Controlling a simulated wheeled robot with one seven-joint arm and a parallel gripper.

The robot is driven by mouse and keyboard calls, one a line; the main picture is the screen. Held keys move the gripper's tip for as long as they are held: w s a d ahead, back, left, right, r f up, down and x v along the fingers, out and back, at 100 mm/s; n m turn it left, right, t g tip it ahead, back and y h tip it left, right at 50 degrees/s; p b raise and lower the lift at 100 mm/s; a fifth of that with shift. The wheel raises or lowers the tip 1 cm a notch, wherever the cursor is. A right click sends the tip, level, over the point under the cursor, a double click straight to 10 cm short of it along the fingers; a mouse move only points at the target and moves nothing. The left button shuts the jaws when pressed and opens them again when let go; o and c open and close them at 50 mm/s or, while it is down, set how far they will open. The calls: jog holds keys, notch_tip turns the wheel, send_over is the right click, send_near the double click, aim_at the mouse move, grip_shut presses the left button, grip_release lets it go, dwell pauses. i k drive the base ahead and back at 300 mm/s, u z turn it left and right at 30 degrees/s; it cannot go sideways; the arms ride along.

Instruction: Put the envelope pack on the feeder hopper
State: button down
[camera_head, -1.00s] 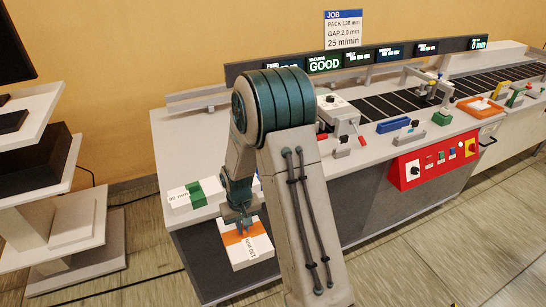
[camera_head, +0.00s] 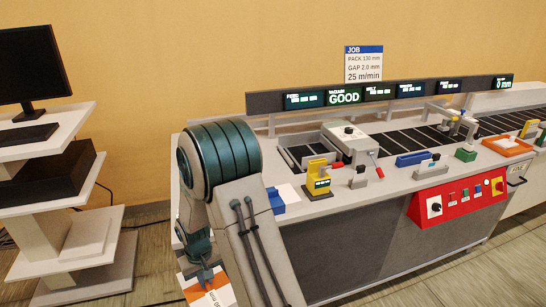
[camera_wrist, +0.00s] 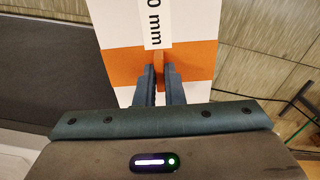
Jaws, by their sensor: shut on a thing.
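The envelope pack (camera_head: 218,297) is white with an orange band and a label that reads 130 mm. My gripper (camera_head: 203,278) is shut on it and holds it low at the left front end of the machine, partly cut off by the picture's lower edge. In the wrist view the fingers (camera_wrist: 160,80) close on an orange tab at the pack's band (camera_wrist: 195,55). What looks like the feeder hopper (camera_head: 300,156), a grey frame with dark slots, is on the machine's left part, behind and right of my arm.
A yellow gauge (camera_head: 318,178) and a grey unit with a red-tipped lever (camera_head: 352,142) stand by the hopper. A blue-banded white pack (camera_head: 289,193) lies partly behind my arm. A shelf stand (camera_head: 60,215) with a monitor (camera_head: 30,65) is at left, with floor between.

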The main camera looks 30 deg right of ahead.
aim_at(309, 155)
jog(key=u, duration=1.55)
jog(key=k, duration=1.6)
jog(key=z, duration=2.1)
jog(key=i, duration=0.3)
jog(key=u, duration=0.05)
